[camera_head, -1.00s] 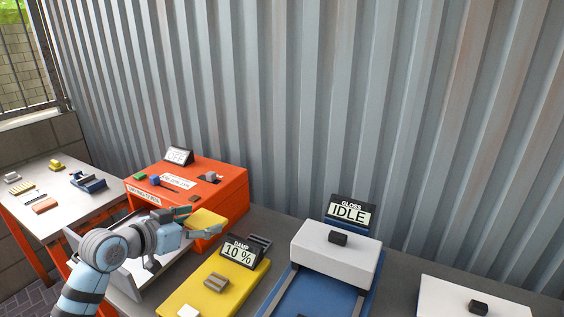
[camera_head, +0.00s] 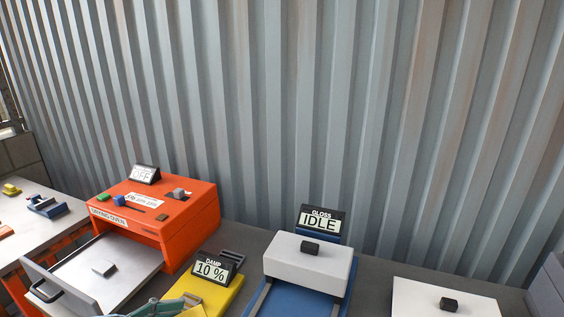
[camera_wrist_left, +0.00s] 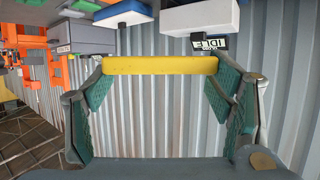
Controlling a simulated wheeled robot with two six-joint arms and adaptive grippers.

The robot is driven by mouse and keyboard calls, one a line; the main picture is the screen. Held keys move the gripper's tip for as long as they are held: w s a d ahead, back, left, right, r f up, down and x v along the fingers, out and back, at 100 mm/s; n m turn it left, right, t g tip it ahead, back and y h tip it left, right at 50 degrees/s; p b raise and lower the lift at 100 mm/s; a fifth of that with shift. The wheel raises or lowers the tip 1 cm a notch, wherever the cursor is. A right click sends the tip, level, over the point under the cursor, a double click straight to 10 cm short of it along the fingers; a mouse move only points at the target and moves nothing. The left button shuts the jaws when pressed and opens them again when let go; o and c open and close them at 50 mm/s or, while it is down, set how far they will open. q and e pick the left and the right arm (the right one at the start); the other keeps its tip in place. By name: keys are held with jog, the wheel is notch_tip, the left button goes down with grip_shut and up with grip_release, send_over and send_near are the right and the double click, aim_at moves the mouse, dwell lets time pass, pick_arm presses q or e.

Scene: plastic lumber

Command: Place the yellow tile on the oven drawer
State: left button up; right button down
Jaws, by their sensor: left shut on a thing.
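The yellow tile (camera_wrist_left: 160,65) is between the green-padded fingers of my left gripper (camera_wrist_left: 160,90) in the left wrist view, gripped near its ends. In the head view only a small part of my left gripper (camera_head: 165,307) shows at the bottom edge, in front of the oven drawer and by the yellow damp meter; I cannot make out the tile there. The orange drying oven (camera_head: 165,222) stands at the left with its oven drawer (camera_head: 135,262) pulled out. My right gripper is not in view.
The yellow damp meter (camera_head: 228,293) reads 10 %. The gloss device (camera_head: 308,262) reads IDLE on its blue base. A white panel with a black knob (camera_head: 449,304) is at the right. A side table (camera_head: 30,215) with small items stands at far left. Corrugated wall behind.

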pick_arm(q)
jog(key=shift+s+f, duration=0.1)
jog(key=shift+f, duration=0.15)
jog(key=shift+t, duration=0.3)
jog(key=r, duration=0.1)
jog(key=w+r, duration=0.2)
jog(key=shift+d+r, duration=0.1)
jog(key=shift+r, duration=0.3)
jog(key=w+a+r+n+t+y, duration=0.2)
jog(key=w+a+n, duration=0.1)
jog(key=w, duration=0.6)
jog(key=w+a+r+n+t+y, duration=0.15)
jog(key=w+a, duration=0.25)
jog(key=w, duration=0.4)
jog(key=a+f+y+b, duration=0.1)
jog(key=f, duration=0.7)
jog(key=a+f+n+y+b, duration=0.1)
jog(key=f, duration=0.8)
jog(key=w+a+f+n+t+y+b, duration=0.1)
jog(key=f+b, duration=0.1)
jog(key=f, duration=0.6)
jog(key=shift+a+f, duration=0.15)
jog(key=shift+f, duration=0.25)
